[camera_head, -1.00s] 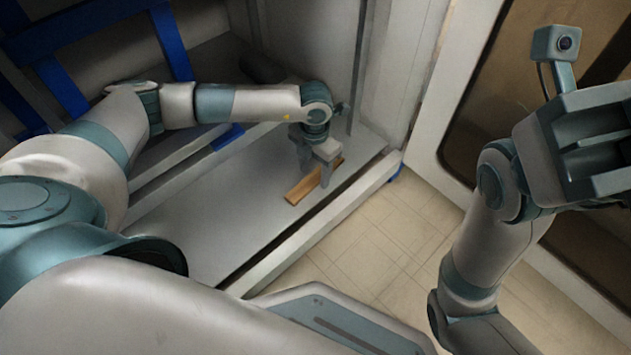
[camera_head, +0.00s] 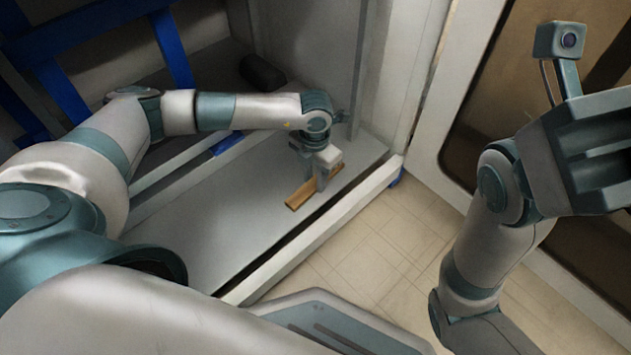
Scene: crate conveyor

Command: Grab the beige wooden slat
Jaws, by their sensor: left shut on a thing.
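The beige wooden slat (camera_head: 299,199) lies low over the grey conveyor surface, at the end near the white wall. I cannot tell whether it touches the surface. My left gripper (camera_head: 319,185) points down on the slat, with its fingers shut on it and hiding part of its middle. My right gripper (camera_head: 598,150) is raised at the right edge, far from the slat. It is cut off by the frame, so its fingers do not show clearly.
The grey conveyor surface (camera_head: 215,245) is bare around the slat, with a pale rail (camera_head: 305,243) along its front edge. Blue frame bars (camera_head: 172,48) stand at the upper left. A dark rounded object (camera_head: 262,72) lies at the back. Tiled floor (camera_head: 375,262) is clear in front.

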